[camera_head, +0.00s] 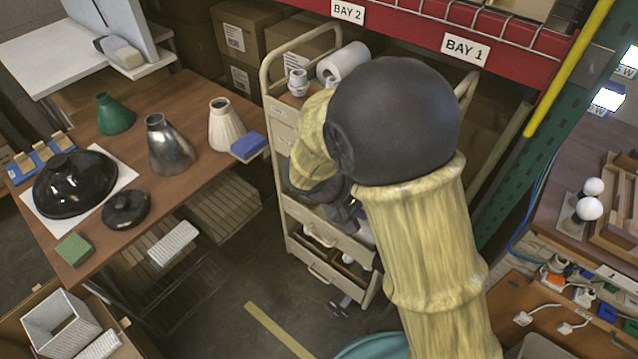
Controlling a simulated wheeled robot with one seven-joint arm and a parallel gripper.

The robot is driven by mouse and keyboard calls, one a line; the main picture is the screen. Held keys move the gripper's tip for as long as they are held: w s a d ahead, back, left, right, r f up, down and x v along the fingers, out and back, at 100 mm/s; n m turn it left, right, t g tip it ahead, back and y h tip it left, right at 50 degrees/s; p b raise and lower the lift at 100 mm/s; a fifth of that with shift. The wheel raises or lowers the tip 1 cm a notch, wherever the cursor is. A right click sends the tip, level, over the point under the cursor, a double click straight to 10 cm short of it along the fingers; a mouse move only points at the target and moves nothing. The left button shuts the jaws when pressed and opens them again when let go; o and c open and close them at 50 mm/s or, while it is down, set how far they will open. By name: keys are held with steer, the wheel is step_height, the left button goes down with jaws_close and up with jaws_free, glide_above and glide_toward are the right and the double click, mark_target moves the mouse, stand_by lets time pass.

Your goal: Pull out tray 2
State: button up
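A cream trolley (269,92) with a stack of trays stands in the middle of the camera_head view, below the bay signs. Its upper tray fronts (283,112) carry small labels too small to read, so I cannot tell which is tray 2. A lower tray (318,238) and the bottom tray (322,271) show beneath, with round pulls or handles on their fronts. My arm in its yellow sleeve covers much of the trolley's right side. My gripper (352,212) is a dark shape in front of the trolley around mid height; its fingers are mostly hidden, and contact with a tray is unclear.
A wooden table (190,190) at left holds lamp shades, a black dome and a blue block. A red shelf beam (400,35) and green post (560,130) stand behind and right. A workbench with bulbs (588,208) is at right. Open floor (240,285) lies front-left of the trolley.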

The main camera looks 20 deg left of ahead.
steer(key=s+a+f+n+t+b, duration=0.1)
steer(key=a+t, duration=0.4)
steer(key=a, duration=0.6)
steer(key=s+a+f+n+t+y+b, duration=0.1)
steer(key=s+a+f+n+t+b, duration=0.1)
steer(key=a, duration=0.9)
steer(key=f+n+t+b, duration=0.1)
steer(key=t+b, duration=0.1)
steer(key=t, duration=0.1)
steer(key=shift+n+y, duration=0.3)
steer(key=shift+n, duration=0.1)
steer(key=shift+w, duration=0.1)
steer(key=x, duration=1.7)
steer(key=shift+w+d, duration=0.15)
steer(key=shift+d, duration=0.05)
jaws_close()
